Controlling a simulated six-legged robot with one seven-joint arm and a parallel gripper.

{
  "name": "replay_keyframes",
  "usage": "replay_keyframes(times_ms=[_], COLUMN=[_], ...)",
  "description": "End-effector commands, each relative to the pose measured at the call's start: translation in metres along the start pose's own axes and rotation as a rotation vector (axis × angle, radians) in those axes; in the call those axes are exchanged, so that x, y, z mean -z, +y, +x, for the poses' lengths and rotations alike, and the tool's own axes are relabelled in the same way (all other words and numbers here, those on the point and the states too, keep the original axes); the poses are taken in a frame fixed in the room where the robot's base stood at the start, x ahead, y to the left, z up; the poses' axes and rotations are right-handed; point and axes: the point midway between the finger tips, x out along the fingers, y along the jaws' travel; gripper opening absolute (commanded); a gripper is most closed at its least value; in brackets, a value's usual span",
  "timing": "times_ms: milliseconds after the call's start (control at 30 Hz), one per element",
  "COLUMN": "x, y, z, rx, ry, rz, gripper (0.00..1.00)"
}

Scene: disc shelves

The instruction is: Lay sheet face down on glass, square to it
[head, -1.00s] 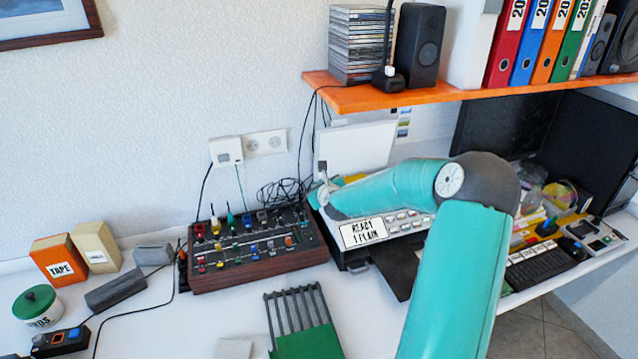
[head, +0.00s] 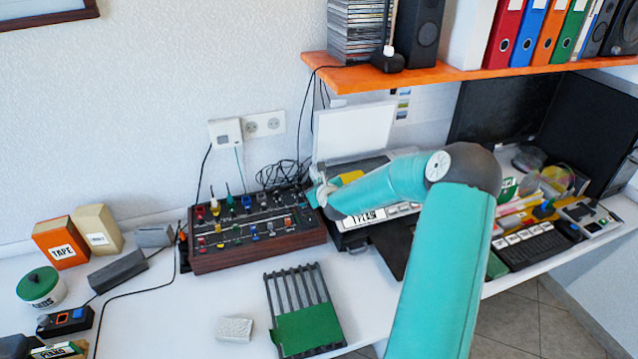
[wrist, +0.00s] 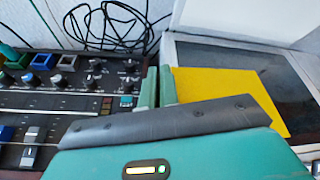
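The yellow sheet (wrist: 225,90) lies over the dark scanner glass (wrist: 295,70) in the wrist view. Its right edge slants, and its near part is hidden by my gripper body. I cannot tell whether it is fully flat or square to the glass. In the head view only a small part of the sheet (head: 351,177) shows behind my arm. My gripper (wrist: 158,87) is at the sheet's left edge, its two green fingers close together with a narrow dark gap. Whether they pinch the sheet is unclear. The scanner's white lid (head: 352,132) stands open.
A mixer panel with knobs (head: 255,230) stands left of the scanner, with loose black cables (head: 285,175) behind it. The orange shelf (head: 400,77) hangs above. A green-and-grey rack (head: 308,325) and a pale block (head: 234,329) lie in front. Desk clutter (head: 535,245) is at the right.

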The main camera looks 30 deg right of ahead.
Motion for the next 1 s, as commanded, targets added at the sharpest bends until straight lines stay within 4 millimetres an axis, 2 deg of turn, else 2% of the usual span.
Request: replay_keyframes(times_ms=[733, 800, 867, 1000], x=[0.0096, 0.0091, 0.009, 0.009], y=[0.0037, 0.0034, 0.0034, 0.0035], z=[0.0037, 0.0035, 0.0035, 0.0035], rx=[-0.001, 0.0, 0.0, 0.0], ry=[0.001, 0.001, 0.001, 0.001], rz=[0.001, 0.0, 0.0, 0.0], gripper=[0.0, 0.16, 0.28, 0.28])
